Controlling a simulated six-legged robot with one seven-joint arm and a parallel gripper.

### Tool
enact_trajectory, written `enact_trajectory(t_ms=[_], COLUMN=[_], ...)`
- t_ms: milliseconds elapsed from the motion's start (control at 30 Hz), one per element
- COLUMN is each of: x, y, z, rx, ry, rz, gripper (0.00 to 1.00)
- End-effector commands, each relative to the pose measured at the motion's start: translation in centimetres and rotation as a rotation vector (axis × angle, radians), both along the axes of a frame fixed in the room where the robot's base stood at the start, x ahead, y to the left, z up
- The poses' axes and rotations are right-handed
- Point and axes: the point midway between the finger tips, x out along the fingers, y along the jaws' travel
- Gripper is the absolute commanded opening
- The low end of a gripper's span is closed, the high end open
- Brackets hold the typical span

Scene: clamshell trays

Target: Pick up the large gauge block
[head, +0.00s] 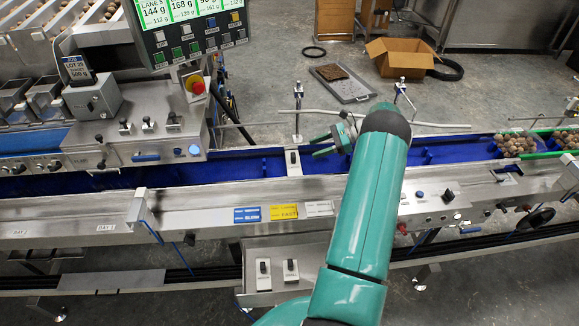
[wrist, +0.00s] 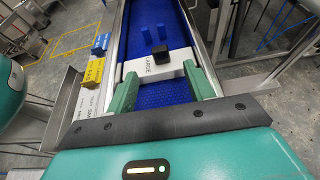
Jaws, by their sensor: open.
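The large gauge block (wrist: 174,70) is a white bar marked LARGE with a black knob on top. In the wrist view it lies across the blue belt channel, just ahead of my fingertips. In the head view the same pale bar (head: 294,170) with its dark knob crosses the channel left of my gripper (head: 322,146). My gripper is open, its green fingers pointing left along the belt. In the wrist view the two fingertips (wrist: 161,76) stand apart near the block's two ends. Whether they touch it I cannot tell.
Blue (head: 248,214), yellow (head: 284,211) and white (head: 319,208) labelled pieces line the near steel rail. The blue belt (wrist: 155,97) has small blue upright pieces beyond the block. A control panel with a screen (head: 190,30) stands at the left. Round brown items (head: 514,144) lie far right.

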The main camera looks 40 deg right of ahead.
Motion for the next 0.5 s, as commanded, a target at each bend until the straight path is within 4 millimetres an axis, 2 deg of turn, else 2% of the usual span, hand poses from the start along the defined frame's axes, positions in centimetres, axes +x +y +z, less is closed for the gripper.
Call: enact_trajectory(t_ms=[33, 200, 500], x=[0.7, 2.3, 3.7], y=[1.0, 3.2, 5.4], z=[-0.3, -1.4, -2.3], rx=[0.001, 0.000, -0.001], ry=[-0.002, -0.001, -0.002], rz=[0.006, 0.006, 0.011], gripper=[0.53, 0.53, 0.53])
